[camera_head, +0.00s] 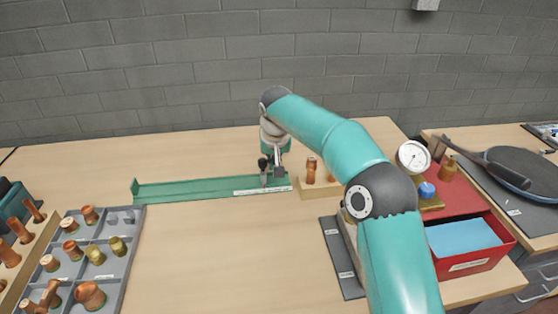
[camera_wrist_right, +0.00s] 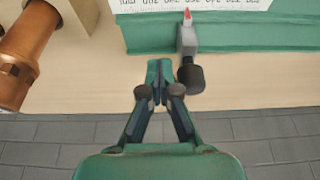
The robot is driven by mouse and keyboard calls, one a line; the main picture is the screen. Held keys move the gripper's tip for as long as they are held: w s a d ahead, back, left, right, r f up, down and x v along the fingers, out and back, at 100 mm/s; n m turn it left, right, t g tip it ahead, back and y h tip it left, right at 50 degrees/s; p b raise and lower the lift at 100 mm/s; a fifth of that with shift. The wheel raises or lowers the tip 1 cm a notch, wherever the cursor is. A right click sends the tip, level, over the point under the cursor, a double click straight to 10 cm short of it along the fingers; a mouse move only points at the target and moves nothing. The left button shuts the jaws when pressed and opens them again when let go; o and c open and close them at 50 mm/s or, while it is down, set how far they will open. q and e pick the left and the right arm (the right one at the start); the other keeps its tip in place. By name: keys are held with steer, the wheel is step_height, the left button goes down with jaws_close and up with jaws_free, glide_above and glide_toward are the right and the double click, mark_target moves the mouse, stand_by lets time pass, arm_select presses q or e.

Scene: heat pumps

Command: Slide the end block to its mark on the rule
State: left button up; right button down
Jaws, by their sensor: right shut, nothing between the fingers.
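The green rail (camera_head: 200,189) lies across the table with a white rule strip (camera_head: 262,191) along its right front part. The end block (camera_head: 264,179) is small and grey with a dark knob, near the rail's right end. In the right wrist view the end block (camera_wrist_right: 187,42) shows a red pointer at the scale and a black knob (camera_wrist_right: 190,78). My right gripper (camera_wrist_right: 157,72) is shut and empty, beside the knob and apart from it in the picture. In the head view the gripper (camera_head: 277,164) is just right of the block. My left gripper is not in view.
A wooden block (camera_head: 318,190) with copper fittings stands right of the rail; a copper piece (camera_wrist_right: 28,50) shows close by in the wrist view. A grey tray of fittings (camera_head: 130,225) is at left, a red bin (camera_head: 480,262) at right. The middle front table is clear.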

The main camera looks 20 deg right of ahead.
steer(key=shift+w+a+p, duration=0.15)
steer(key=shift+a+p, duration=0.1)
steer(key=shift+a, duration=0.3)
steer(key=shift+w+a+p, duration=0.15)
steer(key=shift+a+p, duration=0.05)
steer(key=shift+a, duration=0.4)
step_height(320, 180, up, 7)
steer(key=d+p, duration=0.1)
steer(key=p, duration=0.5)
steer(key=shift+s+d+p, duration=0.15)
steer(key=shift+p, duration=0.15)
